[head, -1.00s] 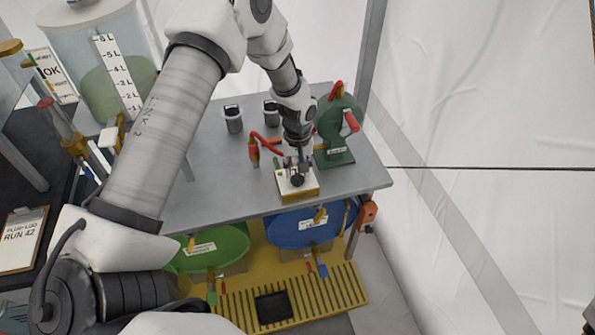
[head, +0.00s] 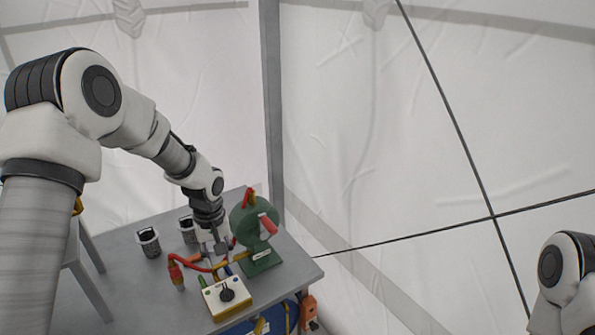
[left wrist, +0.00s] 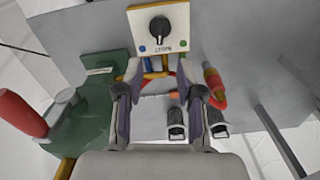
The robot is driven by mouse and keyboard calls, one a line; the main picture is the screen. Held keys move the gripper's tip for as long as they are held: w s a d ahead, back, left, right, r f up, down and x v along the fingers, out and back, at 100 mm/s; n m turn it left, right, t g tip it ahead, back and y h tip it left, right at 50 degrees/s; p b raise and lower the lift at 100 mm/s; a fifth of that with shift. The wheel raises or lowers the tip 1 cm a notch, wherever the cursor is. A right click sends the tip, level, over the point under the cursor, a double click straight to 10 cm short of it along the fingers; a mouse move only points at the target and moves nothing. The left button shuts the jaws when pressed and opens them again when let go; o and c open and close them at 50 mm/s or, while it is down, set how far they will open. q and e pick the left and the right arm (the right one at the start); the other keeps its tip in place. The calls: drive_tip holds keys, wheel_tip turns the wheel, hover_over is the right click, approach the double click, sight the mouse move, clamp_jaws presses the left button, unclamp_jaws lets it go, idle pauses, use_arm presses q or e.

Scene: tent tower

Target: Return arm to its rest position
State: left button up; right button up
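My left gripper (head: 219,247) is over the grey table, behind the small box with a black knob (head: 227,304) and left of the green crank device (head: 256,228). In the left wrist view my left gripper (left wrist: 158,92) has its fingers apart, with nothing held between them. The knob box shows beyond the fingertips at the top (left wrist: 158,42), and the green device is at the left (left wrist: 88,105). My right arm (head: 562,275) shows only in part at the right edge of the head view; its gripper is not in view.
Two grey canisters with black tops (head: 149,244) (head: 188,231) stand at the left on the table (head: 120,290). A red and yellow probe (head: 177,273) with a red cable stands near the gripper. A grey post (head: 273,110) rises behind. White tent walls surround.

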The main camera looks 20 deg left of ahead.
use_arm(q)
drive_tip(key=s+d+f+m+g, duration=0.1)
drive_tip(key=s+d+f+m, duration=0.15)
drive_tip(key=s+f, duration=0.65)
drive_tip(key=s+d+f+m+g, duration=0.15)
drive_tip(key=s+d+f, duration=0.3)
drive_tip(key=s, duration=0.85)
drive_tip(key=s+d+f+m+g, duration=0.1)
drive_tip(key=s+d+f, duration=0.2)
drive_tip(key=s+f, duration=0.65)
drive_tip(key=w+r+m+t, duration=0.1)
drive_tip(key=w+a+r+m+t, duration=0.1)
drive_tip(key=w+t, duration=0.1)
drive_tip(key=shift+m+t, duration=0.25)
drive_tip(key=shift+m, duration=0.05)
